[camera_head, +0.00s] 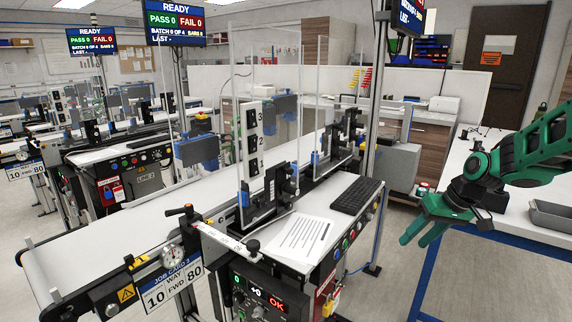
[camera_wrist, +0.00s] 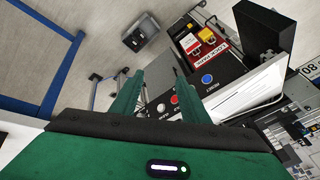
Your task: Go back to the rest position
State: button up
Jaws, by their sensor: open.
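My gripper (camera_head: 424,233) is green and sits at the right of the head view, pointing down and left. It hangs in the gap between the conveyor station and the white table, beside the table's blue-framed edge. Its two fingers are apart with nothing between them. In the wrist view the two green fingers of my gripper (camera_wrist: 155,95) point away from the camera over the floor and the station's button panel. The nearest conveyor (camera_head: 95,255) has a bare white belt at its near end.
The white table (camera_head: 520,205) stands right, with a grey tray (camera_head: 552,215) on it. The station holds a keyboard (camera_head: 357,196), a printed sheet (camera_head: 301,236) and clear guard panels (camera_head: 270,100). A control box (camera_head: 258,295) reads "OK". Open floor (camera_head: 400,270) lies between station and table.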

jog(key=s+d+m+g+h, duration=0.1)
jog(key=s+m, duration=0.1)
jog(key=s, duration=0.9)
jog(key=s+d+r+m+g+h, duration=0.1)
jog(key=s+d+m, duration=0.1)
jog(key=s, duration=1)
jog(key=s+d+m+g+h, duration=0.1)
jog(key=s+d+m, duration=0.1)
jog(key=s, duration=0.9)
jog(key=shift+s+d+r+m+g, duration=0.2)
jog(key=shift+d+r+m+g, duration=0.1)
jog(key=shift+m, duration=0.4)
jog(key=shift+w+f, duration=0.25)
jog(key=shift+w, duration=0.4)
